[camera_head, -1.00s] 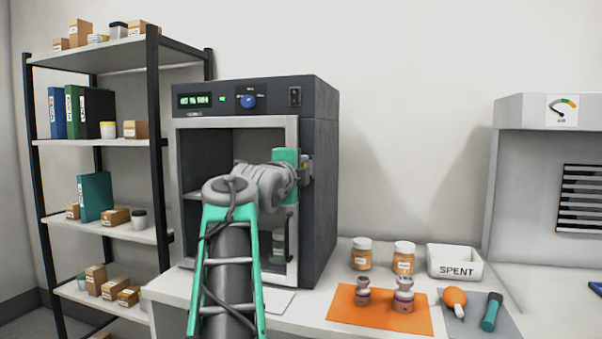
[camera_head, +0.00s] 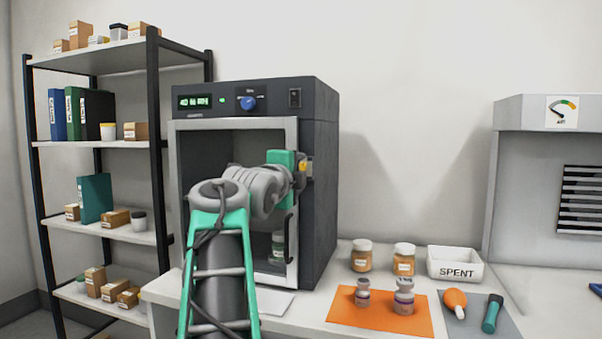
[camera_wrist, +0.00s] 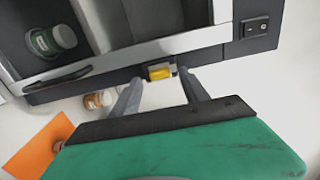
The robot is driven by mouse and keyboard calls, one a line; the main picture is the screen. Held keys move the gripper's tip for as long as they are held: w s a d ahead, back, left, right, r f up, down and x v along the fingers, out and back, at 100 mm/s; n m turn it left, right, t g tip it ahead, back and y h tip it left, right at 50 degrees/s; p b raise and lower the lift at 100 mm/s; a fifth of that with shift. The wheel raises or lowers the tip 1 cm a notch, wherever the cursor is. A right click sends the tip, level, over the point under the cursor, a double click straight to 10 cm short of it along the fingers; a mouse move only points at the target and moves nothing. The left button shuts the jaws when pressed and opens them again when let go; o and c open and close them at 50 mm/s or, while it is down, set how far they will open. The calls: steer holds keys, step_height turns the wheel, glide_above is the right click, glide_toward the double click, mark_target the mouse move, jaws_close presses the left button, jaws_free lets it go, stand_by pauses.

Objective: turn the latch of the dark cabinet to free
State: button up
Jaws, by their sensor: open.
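The dark cabinet (camera_head: 322,180) stands on the white table, its glass door in a pale frame (camera_head: 291,135) closed. Its latch (camera_head: 303,166), a small yellow piece on a grey mount, sits on the right edge of the door. In the wrist view the yellow latch (camera_wrist: 160,72) lies just beyond and between my fingertips. My gripper (camera_wrist: 158,82) is open, one finger to each side of the latch; I cannot tell whether either touches it. In the head view my arm covers part of the door, and my fingers are mostly hidden behind the green gripper body.
A dark handle (camera_head: 288,238) is on the door below the latch. A jar (camera_head: 278,245) shows behind the glass. A shelf rack stands at left.

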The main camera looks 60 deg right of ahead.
steer(key=a, duration=0.3)
steer(key=s+a, duration=0.1)
steer(key=a, duration=0.1)
steer(key=shift+a, duration=0.1)
